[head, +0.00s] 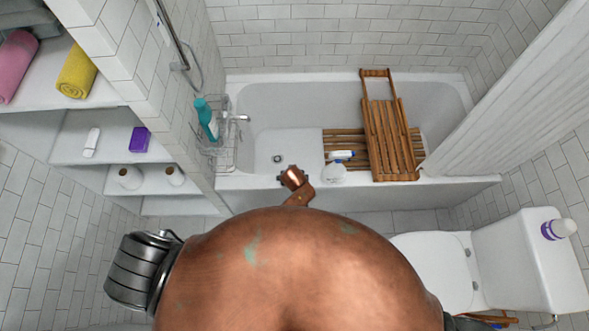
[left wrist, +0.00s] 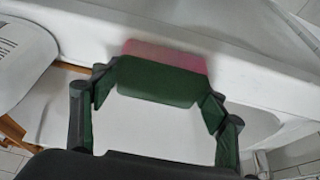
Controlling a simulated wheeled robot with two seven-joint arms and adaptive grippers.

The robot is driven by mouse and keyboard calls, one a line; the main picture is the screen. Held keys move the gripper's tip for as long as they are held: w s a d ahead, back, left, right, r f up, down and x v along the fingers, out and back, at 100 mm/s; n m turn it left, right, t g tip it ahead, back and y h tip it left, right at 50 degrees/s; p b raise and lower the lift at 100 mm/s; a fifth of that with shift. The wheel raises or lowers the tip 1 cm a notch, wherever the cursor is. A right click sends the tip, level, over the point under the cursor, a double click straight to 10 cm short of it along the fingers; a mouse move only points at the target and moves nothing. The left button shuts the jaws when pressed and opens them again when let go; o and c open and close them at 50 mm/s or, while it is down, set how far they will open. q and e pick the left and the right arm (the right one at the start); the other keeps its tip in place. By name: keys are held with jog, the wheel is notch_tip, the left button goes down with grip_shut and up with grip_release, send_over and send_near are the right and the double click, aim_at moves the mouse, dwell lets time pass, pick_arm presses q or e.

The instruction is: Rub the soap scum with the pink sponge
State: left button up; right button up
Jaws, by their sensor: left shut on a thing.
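In the left wrist view, the pink sponge (left wrist: 168,56) has a pink layer and a dark green layer. My left gripper (left wrist: 160,84) is shut on it, with a finger at each end. The sponge is in front of a long white surface (left wrist: 240,62); I cannot tell whether they touch. My left gripper is hidden behind my body in the head view. My right gripper is in neither view. I cannot make out the soap scum.
The bathtub (head: 245,100) stands ahead, with a wooden rack (head: 392,140) across its right part. A white crumpled item (head: 334,173) lies by its front rim. The toilet (head: 435,262) is at right.

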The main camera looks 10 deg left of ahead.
pick_arm(q)
jog(key=shift+d+r, duration=0.2)
jog(key=shift+d, duration=0.15)
notch_tip(320, 180, up, 3)
jog(key=shift+a+f+p, duration=0.1)
jog(key=shift+f+p, duration=0.05)
jog(key=shift+p, duration=0.95)
notch_tip(320, 180, up, 5)
jog(key=p, duration=0.5)
